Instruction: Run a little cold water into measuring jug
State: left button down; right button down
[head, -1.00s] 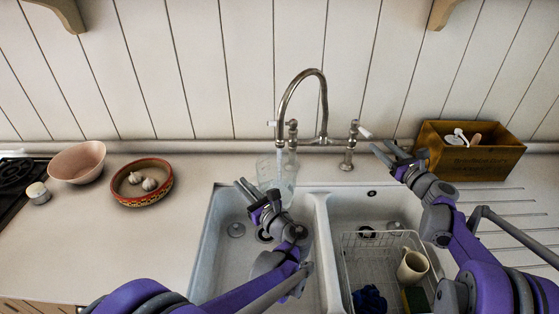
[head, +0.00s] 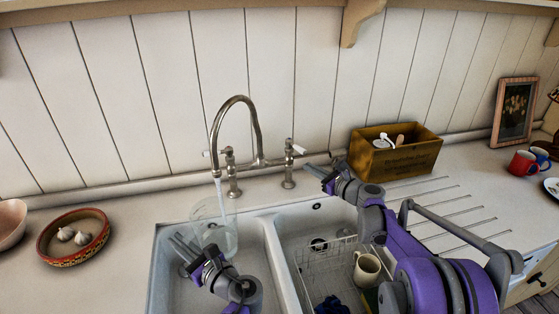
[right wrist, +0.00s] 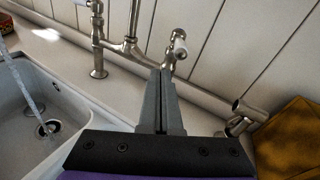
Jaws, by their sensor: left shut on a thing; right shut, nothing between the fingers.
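The measuring jug (head: 228,238) is clear glass and stands or hangs over the left basin, under the spout. A thin stream of water (head: 220,195) runs from the curved metal tap (head: 238,102) down into it. My left gripper (head: 184,246) is shut on the jug at its near left side; the exact grip is partly hidden. My right gripper (head: 314,169) is shut and empty, just right of the right tap handle (head: 297,148). In the right wrist view its fingers (right wrist: 159,88) are together, apart from the white-tipped handle (right wrist: 180,45).
The right basin holds a wire rack (head: 313,271) with a cream mug (head: 367,268) and a blue cloth (head: 332,304). A wooden box (head: 397,158) stands behind my right arm. A bowl with garlic (head: 72,238) is at left. Red and blue mugs and a picture frame (head: 513,115) are at right.

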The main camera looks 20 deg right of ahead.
jog(key=s+a+f+n+g+h, duration=0.1)
jog(key=s+a+f+n+g, duration=0.1)
jog(key=a+f+n+g, duration=0.35)
jog(key=n+t+h, duration=0.5)
jog(key=n+h, duration=0.8)
jog(key=n, duration=2.2)
send_near(296, 149)
jog(key=s+a+r, duration=0.2)
jog(key=s+a, duration=0.3)
jog(key=a, duration=0.1)
jog(key=x, duration=0.4)
jog(key=d+x, duration=0.1)
jog(key=x, duration=0.3)
jog(key=s+d+x, duration=0.1)
jog(key=x, duration=0.3)
jog(key=shift+f, duration=0.4)
jog(key=shift+w+d+f, duration=0.1)
jog(key=shift+w+d, duration=0.1)
jog(key=shift+d, duration=0.45)
